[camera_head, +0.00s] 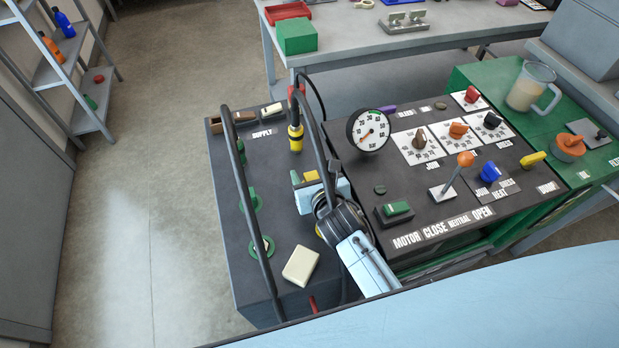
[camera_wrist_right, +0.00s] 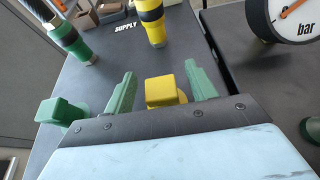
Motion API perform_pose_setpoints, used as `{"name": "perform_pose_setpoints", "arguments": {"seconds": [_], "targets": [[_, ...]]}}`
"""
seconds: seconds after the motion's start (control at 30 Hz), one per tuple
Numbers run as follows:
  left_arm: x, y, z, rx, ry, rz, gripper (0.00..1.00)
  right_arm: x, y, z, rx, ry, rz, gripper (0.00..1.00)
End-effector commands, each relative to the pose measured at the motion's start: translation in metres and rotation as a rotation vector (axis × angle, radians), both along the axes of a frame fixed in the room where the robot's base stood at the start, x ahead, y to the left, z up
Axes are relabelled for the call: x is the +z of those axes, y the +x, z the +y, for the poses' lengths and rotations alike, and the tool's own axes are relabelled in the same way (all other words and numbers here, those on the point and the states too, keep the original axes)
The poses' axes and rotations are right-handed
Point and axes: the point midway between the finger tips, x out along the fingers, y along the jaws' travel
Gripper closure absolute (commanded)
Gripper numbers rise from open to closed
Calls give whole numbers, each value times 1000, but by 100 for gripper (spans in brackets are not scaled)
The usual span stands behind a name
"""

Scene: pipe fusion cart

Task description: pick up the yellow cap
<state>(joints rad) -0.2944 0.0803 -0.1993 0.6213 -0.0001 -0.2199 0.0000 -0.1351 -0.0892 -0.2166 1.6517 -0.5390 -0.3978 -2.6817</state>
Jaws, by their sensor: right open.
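The yellow cap (camera_wrist_right: 165,93) sits on the dark left panel, between the two green fingers of my right gripper (camera_wrist_right: 161,86) in the right wrist view. A gap shows between the cap and each finger, and its lower part is hidden behind the gripper body. In the head view the yellow cap (camera_head: 311,176) shows at the tip of my right gripper (camera_head: 310,182), which is open. My left gripper is not in view.
A yellow-and-black hose connector (camera_head: 295,137) stands just beyond the cap. Black hoses (camera_head: 249,215) arch over the panel at left. A green cap (camera_wrist_right: 62,110) is left of the fingers. A pressure gauge (camera_head: 369,131) stands to the right. A cream block (camera_head: 300,266) lies nearer.

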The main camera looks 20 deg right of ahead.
Motion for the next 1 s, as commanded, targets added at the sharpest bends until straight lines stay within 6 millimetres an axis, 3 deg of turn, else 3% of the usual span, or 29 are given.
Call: {"name": "perform_pose_setpoints", "arguments": {"seconds": [0.13,0.5,0.77,1.0], "targets": [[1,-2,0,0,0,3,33,1,0,0,0,1,0,45],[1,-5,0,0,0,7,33,1,0,0,0,1,0,91],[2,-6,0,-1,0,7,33,5,0,0,0,0,-1,91],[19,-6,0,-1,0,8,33,49,1,-1,1,-3,-5,91]]}}
